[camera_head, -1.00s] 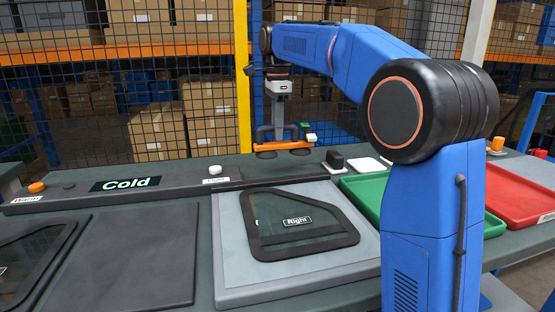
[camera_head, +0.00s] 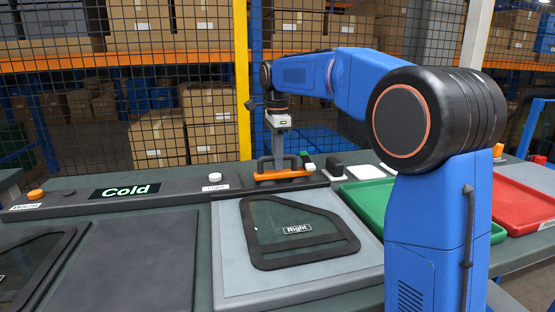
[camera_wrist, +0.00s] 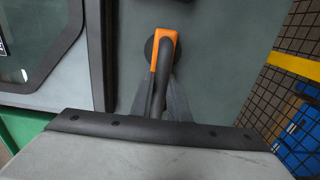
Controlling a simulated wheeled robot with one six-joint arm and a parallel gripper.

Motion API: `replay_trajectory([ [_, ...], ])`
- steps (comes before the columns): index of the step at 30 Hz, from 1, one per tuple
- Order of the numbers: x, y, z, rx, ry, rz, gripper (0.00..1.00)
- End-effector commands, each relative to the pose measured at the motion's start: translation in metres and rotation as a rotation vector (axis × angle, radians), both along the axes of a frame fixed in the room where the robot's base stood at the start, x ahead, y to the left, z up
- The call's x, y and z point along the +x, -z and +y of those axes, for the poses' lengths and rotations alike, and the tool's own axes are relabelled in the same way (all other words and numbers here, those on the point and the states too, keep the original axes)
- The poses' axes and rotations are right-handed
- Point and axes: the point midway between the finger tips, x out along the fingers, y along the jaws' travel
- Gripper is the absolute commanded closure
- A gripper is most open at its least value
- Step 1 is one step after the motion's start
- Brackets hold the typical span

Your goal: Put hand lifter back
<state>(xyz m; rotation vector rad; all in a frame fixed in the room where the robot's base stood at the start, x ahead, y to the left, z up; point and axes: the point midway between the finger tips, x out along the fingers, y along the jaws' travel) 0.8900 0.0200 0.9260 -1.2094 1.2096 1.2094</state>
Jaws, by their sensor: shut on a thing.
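The hand lifter (camera_head: 284,175) is an orange bar with a black handle and suction cups. It is low over the dark raised strip at the back of the bench, its cups barely visible in the head view. I cannot tell whether it touches the surface. My gripper (camera_head: 277,157) points down and is shut on the handle. In the wrist view my gripper (camera_wrist: 160,95) straddles the black handle, and one orange end of the hand lifter (camera_wrist: 163,38) shows with a dark round cup beneath. The other end is hidden.
A window pane labelled Right (camera_head: 290,230) lies on a grey pad (camera_head: 228,278) in front. A small black block (camera_head: 333,168) and white square (camera_head: 365,172) sit close right. A green tray (camera_head: 362,203) and red tray (camera_head: 515,205) are farther right. A mesh fence (camera_head: 180,120) stands behind.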

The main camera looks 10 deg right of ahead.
Motion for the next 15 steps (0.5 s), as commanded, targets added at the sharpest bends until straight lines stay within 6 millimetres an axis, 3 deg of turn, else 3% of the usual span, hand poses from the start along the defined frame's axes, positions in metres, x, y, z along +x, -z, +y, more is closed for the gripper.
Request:
replay_trajectory([
  [2, -0.0001, 0.0015, 0.0, 0.0, 0.0, 0.0, 1.0],
  [3, 0.0, 0.0022, 0.0, 0.0, 0.0, 0.0, 0.8],
  [5, 0.0, 0.0021, 0.0, 0.0, 0.0, 0.0, 0.66],
  [15, 0.0001, 0.0001, 0.0, 0.0, 0.0, 0.0, 0.66],
])
